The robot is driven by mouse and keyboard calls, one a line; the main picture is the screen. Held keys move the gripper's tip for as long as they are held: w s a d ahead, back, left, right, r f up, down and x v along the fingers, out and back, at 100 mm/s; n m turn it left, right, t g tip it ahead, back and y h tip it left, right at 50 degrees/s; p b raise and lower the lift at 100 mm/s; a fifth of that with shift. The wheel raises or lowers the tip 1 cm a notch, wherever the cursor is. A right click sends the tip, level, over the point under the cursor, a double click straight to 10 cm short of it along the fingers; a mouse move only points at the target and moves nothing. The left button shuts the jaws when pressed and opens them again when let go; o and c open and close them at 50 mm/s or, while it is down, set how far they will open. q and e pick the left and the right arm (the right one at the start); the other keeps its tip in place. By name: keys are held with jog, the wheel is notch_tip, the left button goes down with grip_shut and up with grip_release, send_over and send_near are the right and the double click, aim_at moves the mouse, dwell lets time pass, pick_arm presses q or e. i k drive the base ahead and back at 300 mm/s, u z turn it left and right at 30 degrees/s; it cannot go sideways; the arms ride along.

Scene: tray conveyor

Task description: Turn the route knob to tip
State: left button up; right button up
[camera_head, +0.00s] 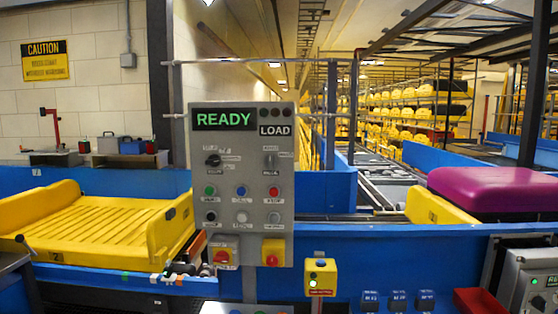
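A grey control panel (241,190) stands upright in the middle of the view. Its display reads READY in green, with LOAD on a smaller plate beside it. A black rotary knob (212,160) sits at the panel's upper left, with small labels around it. A second, greyer selector (270,161) sits at the upper right. The labels are too small to read surely, so I cannot tell which knob is the route knob or where it points. Neither of my grippers can be made out in this view.
Below the knobs are several push buttons and two red knobs on yellow plates (272,252). A yellow tray (90,225) lies left. A purple case (490,190) rests at right beside a yellow tray edge (435,207). A yellow button box (320,277) stands in front. Blue conveyor walls run across.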

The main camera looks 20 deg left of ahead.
aim_at(214, 159)
jog(key=z, duration=0.3)
jog(key=i, duration=0.65)
jog(key=u, duration=0.55)
jog(key=i, duration=0.55)
jog(key=u, duration=0.65)
